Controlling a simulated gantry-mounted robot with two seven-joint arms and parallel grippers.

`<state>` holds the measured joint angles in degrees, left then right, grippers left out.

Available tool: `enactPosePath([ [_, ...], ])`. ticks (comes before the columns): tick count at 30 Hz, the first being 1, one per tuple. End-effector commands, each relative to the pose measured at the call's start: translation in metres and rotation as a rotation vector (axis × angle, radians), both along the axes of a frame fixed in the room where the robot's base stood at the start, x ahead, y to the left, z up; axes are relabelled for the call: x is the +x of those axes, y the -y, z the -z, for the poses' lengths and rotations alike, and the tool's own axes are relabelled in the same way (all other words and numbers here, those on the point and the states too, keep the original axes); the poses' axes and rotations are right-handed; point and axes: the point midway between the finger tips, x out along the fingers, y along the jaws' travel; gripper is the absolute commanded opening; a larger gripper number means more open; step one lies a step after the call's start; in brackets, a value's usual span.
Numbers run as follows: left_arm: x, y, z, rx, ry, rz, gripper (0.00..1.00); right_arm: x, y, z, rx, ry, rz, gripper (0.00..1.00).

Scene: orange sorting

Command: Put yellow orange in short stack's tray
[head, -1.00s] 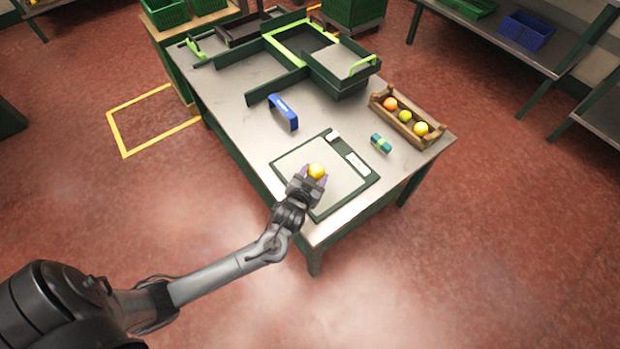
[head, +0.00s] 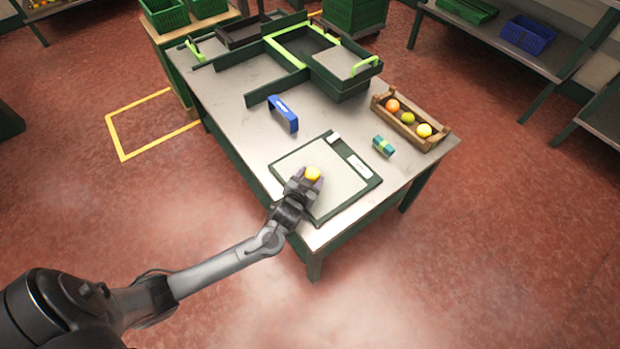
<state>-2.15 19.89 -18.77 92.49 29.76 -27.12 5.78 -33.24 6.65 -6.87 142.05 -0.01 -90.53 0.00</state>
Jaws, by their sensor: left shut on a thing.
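The yellow orange (head: 312,174) is between the fingers of my left gripper (head: 309,179), which is shut on it. The gripper and orange are over the near part of a flat grey panel with a dark green frame on the table; I cannot tell the exact height above it. At the back of the table are a grey-floored tray with a lime handle (head: 345,62) and a dark green tray with a lime rim (head: 285,36). I cannot tell which is the short stack's tray. My right gripper is not in view.
The dark-framed panel (head: 335,203) lies near the table's front corner. A blue upright object (head: 284,113) and a small teal box (head: 383,146) stand beyond it. A wooden crate (head: 437,143) at right holds several fruits. Low green dividers (head: 277,88) stand before the trays.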

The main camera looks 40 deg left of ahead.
Motion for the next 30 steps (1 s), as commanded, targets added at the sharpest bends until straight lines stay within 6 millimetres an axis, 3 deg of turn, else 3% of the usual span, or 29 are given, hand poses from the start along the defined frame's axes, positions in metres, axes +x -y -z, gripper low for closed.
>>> enactPosePath([
  [7, 0.000, 0.000, 0.003, 0.000, 0.001, 0.000, 0.25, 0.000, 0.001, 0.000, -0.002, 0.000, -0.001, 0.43],
  [8, 0.000, 0.000, 0.003, 0.000, 0.001, 0.000, 0.59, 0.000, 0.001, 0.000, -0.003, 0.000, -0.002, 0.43],
  [12, 0.000, 0.000, 0.002, 0.000, 0.001, 0.000, 0.81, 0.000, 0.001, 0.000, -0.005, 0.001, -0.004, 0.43],
  [23, 0.000, 0.000, -0.001, 0.000, 0.000, 0.001, 0.82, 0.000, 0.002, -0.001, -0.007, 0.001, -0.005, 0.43],
  [30, -0.026, 0.009, -0.014, -0.002, -0.002, 0.001, 0.82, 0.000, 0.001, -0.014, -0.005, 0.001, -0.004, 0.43],
])
